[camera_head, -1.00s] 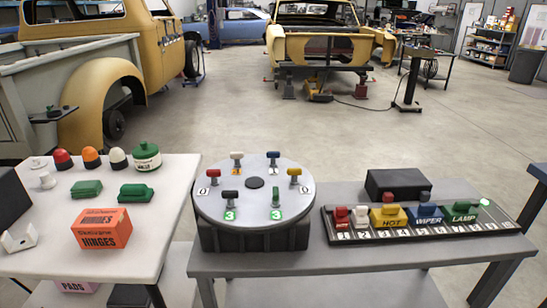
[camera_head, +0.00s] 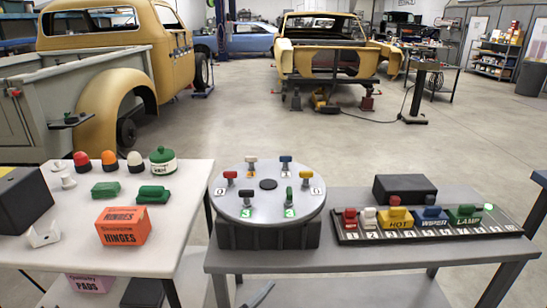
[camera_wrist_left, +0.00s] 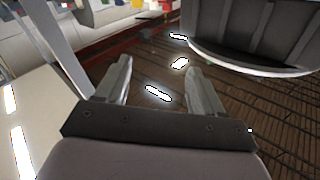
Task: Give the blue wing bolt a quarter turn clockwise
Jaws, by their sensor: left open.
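The blue wing bolt (camera_head: 286,161) stands at the back right of the round grey plate (camera_head: 268,209) in the head view. Its wing looks set across the picture, though it is small. Other bolts stand around the plate: white (camera_head: 251,161), red (camera_head: 229,176), yellow (camera_head: 305,176), black (camera_head: 246,194) and green (camera_head: 289,193). My left gripper (camera_wrist_left: 158,78) is open and empty in the left wrist view, apart from any bolt. A grey tip at the bottom edge of the head view may be part of it. My right gripper is not in view.
A panel of coloured switches (camera_head: 428,231) and a black box (camera_head: 404,188) are right of the plate. The left white table (camera_head: 182,210) holds an orange box (camera_head: 123,226), green blocks and domes. A gap separates the tables.

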